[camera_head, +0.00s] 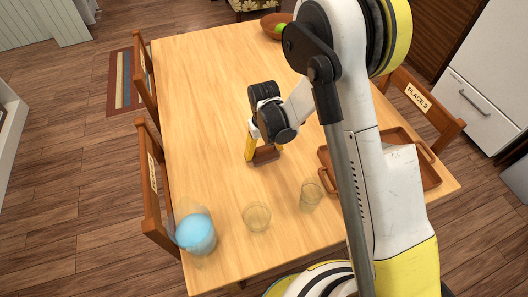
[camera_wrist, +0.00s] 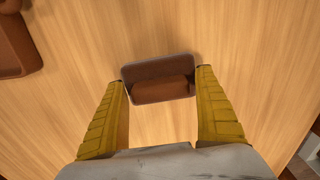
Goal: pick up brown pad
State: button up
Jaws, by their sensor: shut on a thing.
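The brown pad (camera_head: 267,154) is a small dark brown rectangular block at the middle of the wooden table. My gripper (camera_head: 256,152) reaches down over it with its yellow fingers, partly hiding it in the head view. In the wrist view the pad (camera_wrist: 158,68) spans the gap between the two yellow fingertips of my gripper (camera_wrist: 161,80). A fingertip meets each of its short ends, so the gripper is shut on it. I cannot tell whether the pad rests on the table or is slightly above it.
A brown wooden tray (camera_head: 428,180) lies right of my gripper, partly behind my arm. Two clear glasses (camera_head: 257,217) (camera_head: 310,196) and a pitcher of blue liquid (camera_head: 196,234) stand near the front. A bowl (camera_head: 270,27) sits at the far edge.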

jog(key=r+p, duration=0.1)
jog(key=r, duration=0.1)
jog(key=d+r, duration=0.1)
jog(key=r, duration=0.1)
jog(key=shift+r+p, duration=0.15)
jog(key=shift+p, duration=0.25)
jog(key=d+r+p, duration=0.1)
jog(key=d+r, duration=0.2)
jog(key=d, duration=0.2)
jog(key=s+d+r+p, duration=0.1)
jog(key=d+r, duration=0.2)
jog(key=d, duration=0.2)
jog(key=shift+s+d+p, duration=0.15)
jog(key=shift+d+p, duration=0.15)
jog(key=shift+p, duration=0.1)
jog(key=shift+o, duration=0.7)
